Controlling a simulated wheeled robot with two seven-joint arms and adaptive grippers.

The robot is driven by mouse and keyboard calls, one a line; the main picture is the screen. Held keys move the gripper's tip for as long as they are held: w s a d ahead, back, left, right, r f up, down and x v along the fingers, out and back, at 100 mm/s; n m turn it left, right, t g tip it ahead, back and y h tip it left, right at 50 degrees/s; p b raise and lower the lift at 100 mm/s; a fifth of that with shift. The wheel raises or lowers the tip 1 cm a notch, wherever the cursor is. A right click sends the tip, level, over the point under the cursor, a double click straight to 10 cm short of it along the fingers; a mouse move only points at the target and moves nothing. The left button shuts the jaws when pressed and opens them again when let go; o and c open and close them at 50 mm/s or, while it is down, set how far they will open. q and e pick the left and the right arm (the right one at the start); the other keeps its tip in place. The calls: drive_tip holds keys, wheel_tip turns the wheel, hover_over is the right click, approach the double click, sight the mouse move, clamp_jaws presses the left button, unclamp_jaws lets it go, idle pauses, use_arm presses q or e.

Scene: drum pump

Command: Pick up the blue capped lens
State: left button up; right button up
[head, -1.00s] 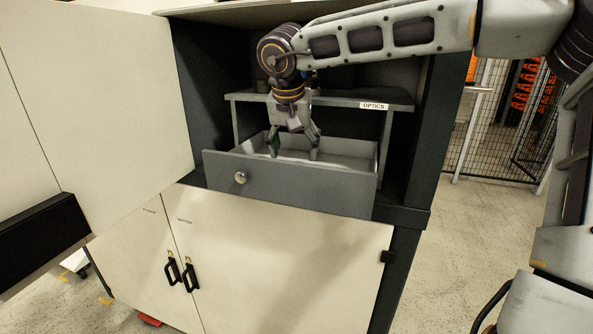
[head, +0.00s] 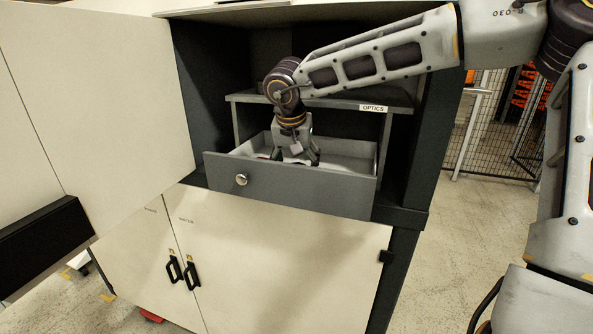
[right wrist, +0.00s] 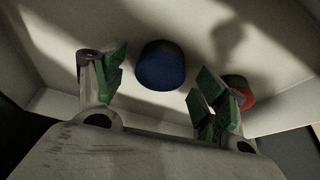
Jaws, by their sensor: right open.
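The blue capped lens (right wrist: 160,66) stands on the pale drawer floor in the right wrist view, near the middle. My right gripper (right wrist: 158,88) is open, its green-padded fingers to either side of the blue cap, with gaps between. In the head view my right gripper (head: 296,158) reaches down into the open drawer (head: 290,186). The lens is hidden there by the drawer front and the gripper. My left gripper is not in view.
A red-capped object (right wrist: 240,90) stands just behind the right finger in the wrist view. The drawer walls surround the fingers. A shelf labelled OPTICS (head: 373,108) lies above the drawer. An open cabinet door (head: 95,95) stands at left.

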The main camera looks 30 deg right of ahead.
idle(0.3)
drive_tip(key=c, duration=1.2)
drive_tip(key=shift+r, duration=0.15)
